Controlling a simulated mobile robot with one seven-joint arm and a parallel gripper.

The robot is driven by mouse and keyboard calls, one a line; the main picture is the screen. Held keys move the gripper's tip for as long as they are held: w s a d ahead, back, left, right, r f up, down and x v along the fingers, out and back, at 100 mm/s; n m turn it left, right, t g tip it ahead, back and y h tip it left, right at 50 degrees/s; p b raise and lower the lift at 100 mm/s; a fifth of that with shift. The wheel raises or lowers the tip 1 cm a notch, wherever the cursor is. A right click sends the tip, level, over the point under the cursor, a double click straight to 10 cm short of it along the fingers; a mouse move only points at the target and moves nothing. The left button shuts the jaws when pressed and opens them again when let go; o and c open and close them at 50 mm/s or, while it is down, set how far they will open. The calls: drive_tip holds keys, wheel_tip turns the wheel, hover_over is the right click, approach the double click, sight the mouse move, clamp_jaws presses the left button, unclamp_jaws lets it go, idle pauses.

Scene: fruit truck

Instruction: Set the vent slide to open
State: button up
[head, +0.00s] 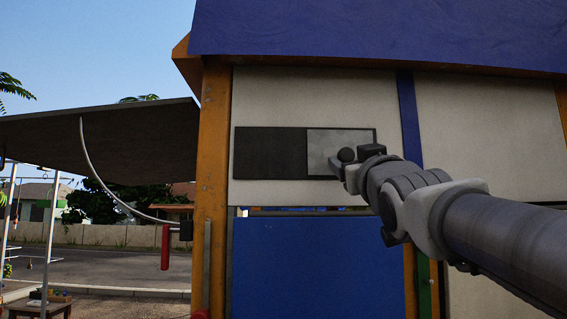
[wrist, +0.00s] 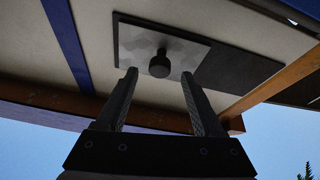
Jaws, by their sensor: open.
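The vent's slide plate (head: 325,143) is a light grey metal square on the white wall panel. It covers the right half of the vent, and a dark rectangle (head: 268,153) shows to its left. A dark round knob (head: 346,154) stands out from the plate. In the wrist view, the plate (wrist: 138,38) and knob (wrist: 160,66) face me, with the dark part (wrist: 238,65) on the right. My gripper (head: 355,161) is open at the knob; in the wrist view its fingertips (wrist: 159,75) stand apart on either side, with visible gaps to the knob.
An orange post (head: 213,170) stands left of the panel, with a blue vertical strip (head: 408,115) to the right. A blue awning (head: 380,30) overhangs above and a blue panel (head: 315,268) lies below. A grey flap (head: 110,145) juts out left.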

sight(347, 157)
drive_tip(key=shift+p+x, duration=0.7)
drive_tip(key=shift+x, duration=1.9)
clamp_jaws()
